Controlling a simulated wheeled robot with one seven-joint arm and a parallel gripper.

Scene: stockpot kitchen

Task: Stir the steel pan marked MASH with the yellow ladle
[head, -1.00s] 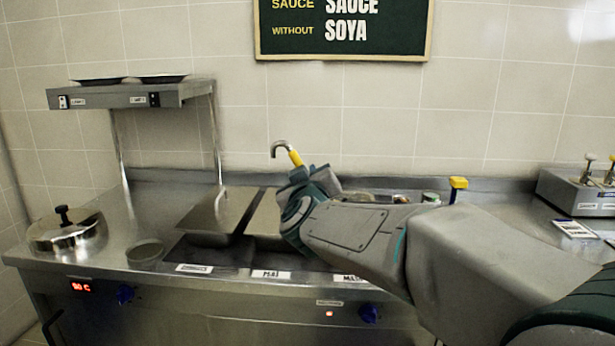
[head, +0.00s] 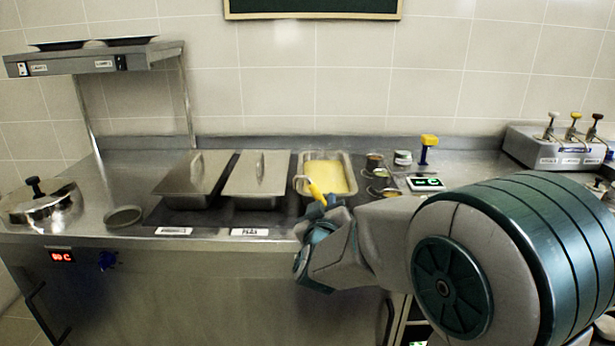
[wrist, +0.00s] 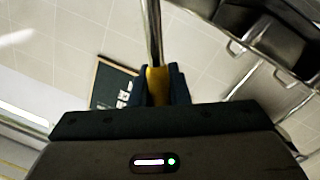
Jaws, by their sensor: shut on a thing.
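My gripper (head: 322,203) is shut on the yellow handle of the ladle (head: 314,187). The ladle stands up from the gripper, with its steel hooked end near the left rim of an open steel pan (head: 346,160) of yellow food. In the wrist view the ladle's yellow grip (wrist: 157,84) sits between the fingers (wrist: 160,92) and its steel shaft runs upward. The ladle's bowl does not show. My gripper is in front of the open pan, and my arm hides the label below it, so I cannot read MASH.
Two lidded pans (head: 196,178) (head: 257,178) stand left of the open pan. A lidded pot (head: 40,202) and a small bowl (head: 124,215) are further left. Small tins (head: 380,178), a scale (head: 426,184), a yellow-topped tool (head: 428,146) and a pump dispenser (head: 556,150) are right. A shelf stands above left.

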